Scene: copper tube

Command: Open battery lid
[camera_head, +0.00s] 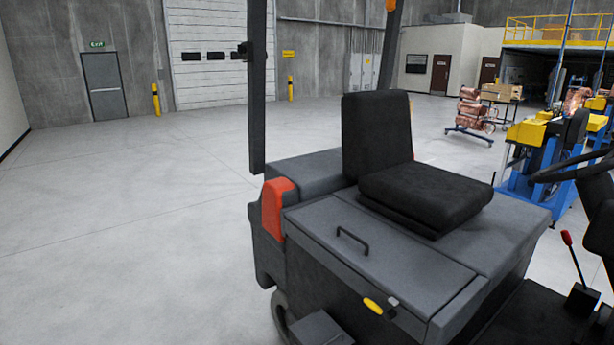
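A dark grey battery lid (385,248) lies on the side of a grey ride-on vehicle (262,235), beside its seat. The lid looks shut, flat and level with the top around it. A black bar handle (352,240) stands on the lid near its left side. A yellow grip (372,306) sits on the front face just below the lid, next to a small grey latch-like part (392,303). My gripper does not show in this view.
A black seat (425,195) stands just behind the lid. A dark upright post (257,90) rises at the vehicle's left. A steering wheel (572,168) and red-knobbed lever (567,238) are at the right. The concrete floor (120,230) on the left is clear.

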